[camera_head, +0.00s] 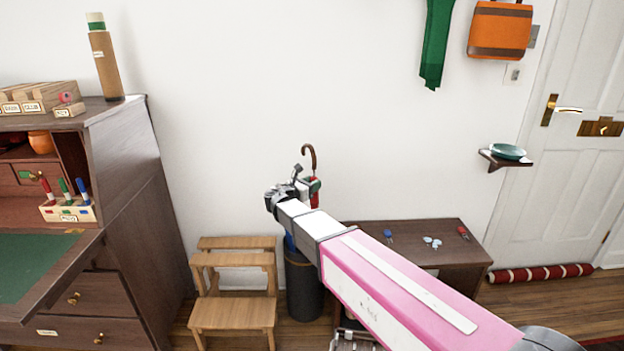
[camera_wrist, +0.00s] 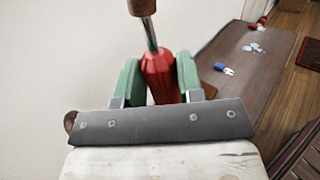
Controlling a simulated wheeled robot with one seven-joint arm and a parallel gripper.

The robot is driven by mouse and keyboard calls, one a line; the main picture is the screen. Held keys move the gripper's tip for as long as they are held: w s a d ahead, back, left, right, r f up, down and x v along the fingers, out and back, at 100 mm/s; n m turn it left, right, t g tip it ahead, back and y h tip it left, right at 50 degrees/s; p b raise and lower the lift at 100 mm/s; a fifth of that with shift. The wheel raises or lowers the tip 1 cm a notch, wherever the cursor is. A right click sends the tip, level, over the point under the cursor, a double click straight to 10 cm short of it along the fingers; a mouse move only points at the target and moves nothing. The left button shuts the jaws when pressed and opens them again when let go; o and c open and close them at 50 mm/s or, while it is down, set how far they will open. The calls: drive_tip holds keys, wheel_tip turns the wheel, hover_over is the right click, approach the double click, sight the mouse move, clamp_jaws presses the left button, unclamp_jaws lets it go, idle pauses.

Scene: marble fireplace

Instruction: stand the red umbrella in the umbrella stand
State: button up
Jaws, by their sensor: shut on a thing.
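The red umbrella (camera_head: 314,192) is upright, with its brown hooked handle (camera_head: 309,152) on top. My gripper (camera_head: 308,184) is shut on its upper red part. In the wrist view, the green finger pads (camera_wrist: 159,82) press on either side of the red canopy (camera_wrist: 160,68), below the metal shaft and brown handle (camera_wrist: 141,6). The dark cylindrical umbrella stand (camera_head: 304,288) is on the floor below my gripper in the head view. A blue thing (camera_head: 290,242) shows at its top. My arm hides the umbrella's lower part, so I cannot tell whether its tip is inside the stand.
A wooden step stool (camera_head: 235,313) is left of the stand, and a dark desk (camera_head: 140,200) is farther left. A low brown table (camera_head: 450,235) with small items is to the right. A shelf with a green dish (camera_head: 507,151) is on the wall by the door.

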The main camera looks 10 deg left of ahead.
wheel_tip(320, 180, down, 19)
drive_tip(key=shift+f, duration=0.2)
idle(1.5)
drive_tip(key=o, duration=1.1)
drive_tip(key=shift+s, duration=0.1)
drive_tip(key=v, duration=1)
drive_tip(key=shift+s+a, duration=0.2)
drive_tip(key=shift+s, duration=0.05)
drive_tip(key=shift+f, duration=0.1)
